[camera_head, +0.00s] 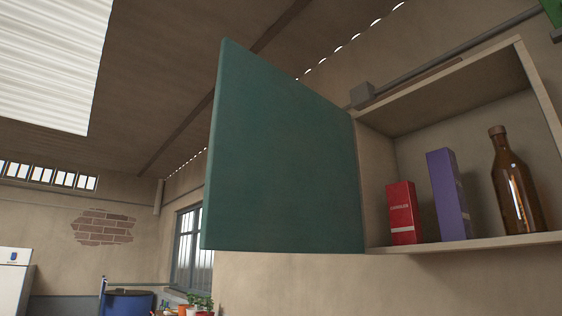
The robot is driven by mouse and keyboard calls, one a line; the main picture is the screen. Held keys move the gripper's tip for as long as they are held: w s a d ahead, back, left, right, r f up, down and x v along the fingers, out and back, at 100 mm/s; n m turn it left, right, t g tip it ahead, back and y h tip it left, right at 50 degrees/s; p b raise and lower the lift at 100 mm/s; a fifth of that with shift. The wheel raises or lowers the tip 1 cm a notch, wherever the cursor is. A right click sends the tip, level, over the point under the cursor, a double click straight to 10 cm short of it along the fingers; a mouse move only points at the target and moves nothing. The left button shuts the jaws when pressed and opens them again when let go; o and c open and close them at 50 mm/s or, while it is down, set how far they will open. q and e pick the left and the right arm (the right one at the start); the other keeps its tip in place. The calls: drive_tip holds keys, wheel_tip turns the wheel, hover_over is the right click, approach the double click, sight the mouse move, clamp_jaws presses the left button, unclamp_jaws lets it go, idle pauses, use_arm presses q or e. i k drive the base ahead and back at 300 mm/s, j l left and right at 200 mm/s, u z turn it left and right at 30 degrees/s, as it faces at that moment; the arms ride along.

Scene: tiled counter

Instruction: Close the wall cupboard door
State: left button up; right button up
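The wall cupboard (375,190) is on the right of the head view, with its front open. Its green door (285,165) is swung wide open to the left and hangs from the cupboard's left side. The door's free edge is at its left, nearer to me. I see its flat face and no handle. Neither of my grippers shows in this view.
Inside the cupboard stand a red box (403,213), a purple box (447,195) and a brown bottle (515,185). Below and left are a window (193,240), a blue container (128,303) and potted plants (199,301). The space left of the door looks clear.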

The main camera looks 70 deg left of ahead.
sight(281, 174)
drive_tip(key=k+j, duration=0.1)
drive_tip(key=j, duration=0.25)
drive_tip(key=k+j, duration=0.15)
drive_tip(key=j, duration=0.25)
drive_tip(key=k+j, duration=0.1)
drive_tip(key=j, duration=0.25)
drive_tip(key=k+j, duration=0.15)
drive_tip(key=j, duration=0.25)
drive_tip(key=k+j, duration=0.1)
drive_tip(key=j, duration=0.25)
drive_tip(key=k+j, duration=0.15)
drive_tip(key=j, duration=0.2)
drive_tip(key=k+j+u, duration=0.1)
drive_tip(key=j, duration=0.3)
